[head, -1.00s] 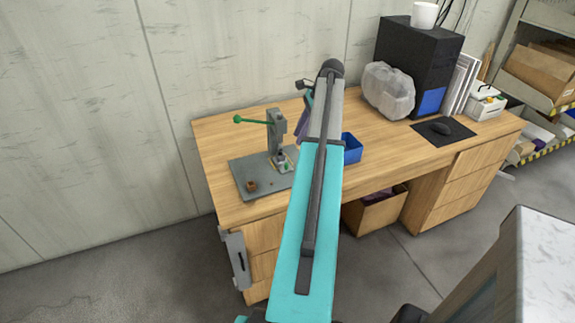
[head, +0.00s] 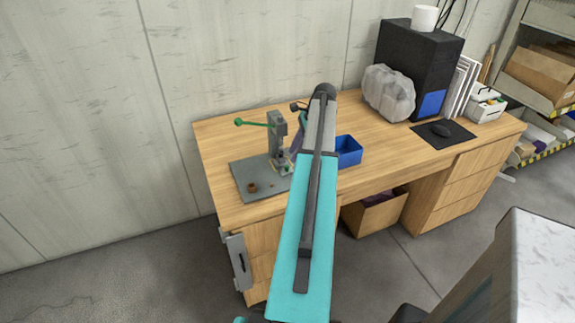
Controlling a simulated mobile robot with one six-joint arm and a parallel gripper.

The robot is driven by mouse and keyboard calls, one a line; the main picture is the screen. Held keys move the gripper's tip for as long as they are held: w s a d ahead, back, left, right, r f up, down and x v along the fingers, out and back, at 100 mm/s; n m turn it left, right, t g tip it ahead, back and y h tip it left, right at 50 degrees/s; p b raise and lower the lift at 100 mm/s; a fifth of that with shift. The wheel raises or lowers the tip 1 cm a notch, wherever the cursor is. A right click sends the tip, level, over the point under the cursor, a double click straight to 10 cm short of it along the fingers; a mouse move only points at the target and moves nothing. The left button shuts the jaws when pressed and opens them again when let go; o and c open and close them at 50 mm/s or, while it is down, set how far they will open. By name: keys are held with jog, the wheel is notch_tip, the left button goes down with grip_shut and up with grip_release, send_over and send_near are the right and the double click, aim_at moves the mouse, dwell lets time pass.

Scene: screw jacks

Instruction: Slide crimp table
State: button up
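A small grey bench press (head: 277,135) with a green lever (head: 252,123) stands on a grey base plate (head: 246,178) on the wooden desk. A light-coloured piece lies at the press's foot (head: 284,167), which may be the crimp table; it is small and partly covered. My turquoise and grey arm reaches over the desk. Its wrist and a purple part, which seems to be by my gripper (head: 291,152), hang just right of the press, close to its foot. The fingers are too small and hidden to tell open from shut, or whether they touch anything.
A small brown round part (head: 252,187) sits on the base plate. A blue bin (head: 348,150) stands right of my arm. Further right are a plastic bag (head: 389,93), a black computer tower (head: 418,65) and a mouse on a pad (head: 441,132).

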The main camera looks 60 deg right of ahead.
aim_at(288, 166)
jog(key=shift+p+x, duration=0.5)
jog(key=shift+x, duration=2.85)
grip_shut()
